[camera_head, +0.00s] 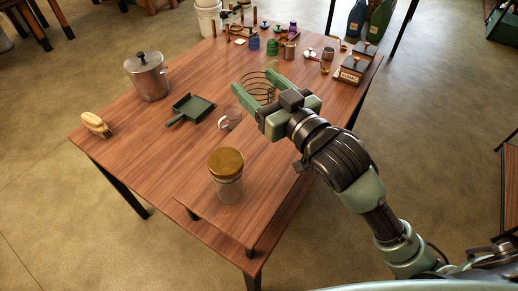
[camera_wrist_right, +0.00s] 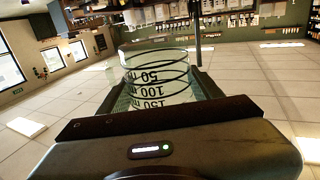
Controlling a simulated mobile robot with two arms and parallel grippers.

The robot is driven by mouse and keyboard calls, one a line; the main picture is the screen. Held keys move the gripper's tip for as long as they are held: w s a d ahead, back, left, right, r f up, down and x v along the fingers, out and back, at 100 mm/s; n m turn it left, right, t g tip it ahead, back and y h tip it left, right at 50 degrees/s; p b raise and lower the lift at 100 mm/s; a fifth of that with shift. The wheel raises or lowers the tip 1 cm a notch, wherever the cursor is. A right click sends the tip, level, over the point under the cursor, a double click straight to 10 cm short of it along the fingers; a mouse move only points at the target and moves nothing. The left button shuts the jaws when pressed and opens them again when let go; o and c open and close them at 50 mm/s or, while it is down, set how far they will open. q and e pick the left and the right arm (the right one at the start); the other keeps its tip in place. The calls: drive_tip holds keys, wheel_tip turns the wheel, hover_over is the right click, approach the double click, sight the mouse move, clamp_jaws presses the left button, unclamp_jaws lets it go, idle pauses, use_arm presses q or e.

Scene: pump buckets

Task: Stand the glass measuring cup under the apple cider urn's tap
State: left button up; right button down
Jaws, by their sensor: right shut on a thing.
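The clear glass measuring cup (camera_head: 257,92), ringed with dark lines, is between the fingers of my right gripper (camera_head: 252,80). The gripper is shut on it above the right half of the table. In the right wrist view the cup (camera_wrist_right: 157,78) sits between the fingers, its 50, 100 and 150 marks upside down in the picture. A lidded steel pot (camera_head: 148,78) stands at the back left. A clear jar with a gold lid (camera_head: 226,162) stands at the front. I cannot tell which is the urn; no tap shows clearly. My left gripper is not in view.
The wooden table (camera_head: 140,135) holds a green dustpan (camera_head: 190,109), a brush (camera_head: 96,124) and a glass mug (camera_head: 230,118). A low wooden riser (camera_head: 205,222) is under the jar. Several small canisters and a scale-like box (camera_head: 352,72) crowd the far end.

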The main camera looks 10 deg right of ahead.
wheel_tip(320, 180, down, 17)
drive_tip(key=shift+f, duration=0.45)
drive_tip(key=shift+f, duration=0.15)
drive_tip(key=shift+c, duration=1.4)
unclamp_jaws()
